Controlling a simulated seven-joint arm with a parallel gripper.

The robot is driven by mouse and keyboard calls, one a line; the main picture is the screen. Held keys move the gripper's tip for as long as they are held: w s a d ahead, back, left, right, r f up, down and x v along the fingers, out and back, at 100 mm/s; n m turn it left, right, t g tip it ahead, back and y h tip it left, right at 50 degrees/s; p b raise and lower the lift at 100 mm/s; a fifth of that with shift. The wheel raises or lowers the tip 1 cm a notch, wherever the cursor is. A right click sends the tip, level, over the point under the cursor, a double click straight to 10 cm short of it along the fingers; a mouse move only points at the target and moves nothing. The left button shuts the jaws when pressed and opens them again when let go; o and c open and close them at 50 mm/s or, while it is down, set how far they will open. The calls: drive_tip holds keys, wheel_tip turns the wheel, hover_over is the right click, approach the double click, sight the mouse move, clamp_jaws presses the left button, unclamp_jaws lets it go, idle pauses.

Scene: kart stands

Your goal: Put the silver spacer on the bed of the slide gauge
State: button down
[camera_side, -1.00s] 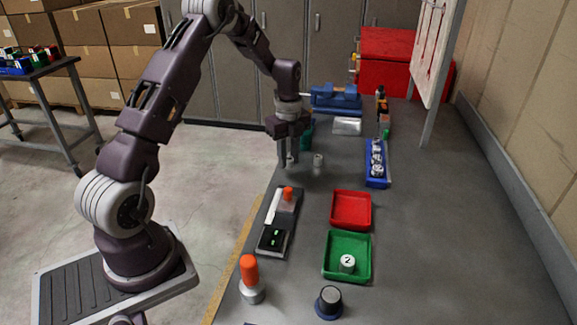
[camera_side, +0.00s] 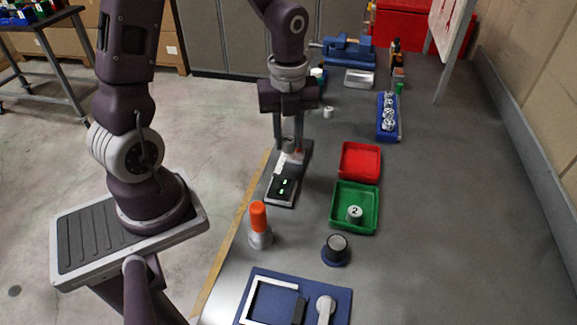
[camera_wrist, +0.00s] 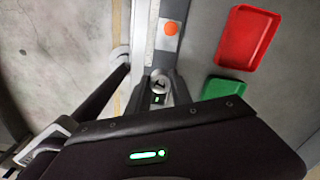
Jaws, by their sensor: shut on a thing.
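My gripper (camera_side: 289,149) is shut on the silver spacer (camera_side: 289,143), a small round metal piece between the fingertips. The spacer also shows in the wrist view (camera_wrist: 160,83), where the fingers close on both its sides. The slide gauge (camera_side: 282,190) lies on the bench below, with a dark display with green digits, a pale scale and an orange knob (camera_wrist: 171,28). My gripper is over the gauge's far part. The fingers partly hide the knob and bed in the side view, and I cannot tell whether the spacer touches the bed.
A red tray (camera_side: 345,174) and a green tray (camera_side: 335,220) holding a spacer marked 2 (camera_side: 354,214) are right of the gauge. Another small metal piece (camera_side: 328,112) stands beyond.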

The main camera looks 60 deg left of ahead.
sight(288, 172)
wheel_tip(288, 172, down, 7)
drive_tip(key=shift+f, duration=0.1)
drive_tip(key=c, duration=1.1)
unclamp_jaws()
drive_tip(key=shift+f, duration=0.1)
drive_tip(key=shift+c, duration=0.2)
wheel_tip(288, 172, up, 12)
drive_tip(key=shift+f, duration=0.15)
drive_tip(key=r, duration=0.1)
drive_tip(key=r+n, duration=0.1)
drive_tip(key=s+n, duration=0.1)
drive_tip(key=shift+d+r, duration=0.4)
drive_tip(key=s+d+r+n+t, duration=0.2)
drive_tip(key=s+n, duration=0.4)
drive_tip(key=n, duration=0.4)
drive_tip(key=s+d+r+n+t, duration=0.3)
drive_tip(key=s+r+n, duration=0.3)
drive_tip(key=n, duration=0.4)
drive_tip(key=shift+s+d+r+n+t, duration=0.3)
drive_tip(key=shift+s+d+r, duration=0.1)
drive_tip(key=shift+s+d, duration=0.3)
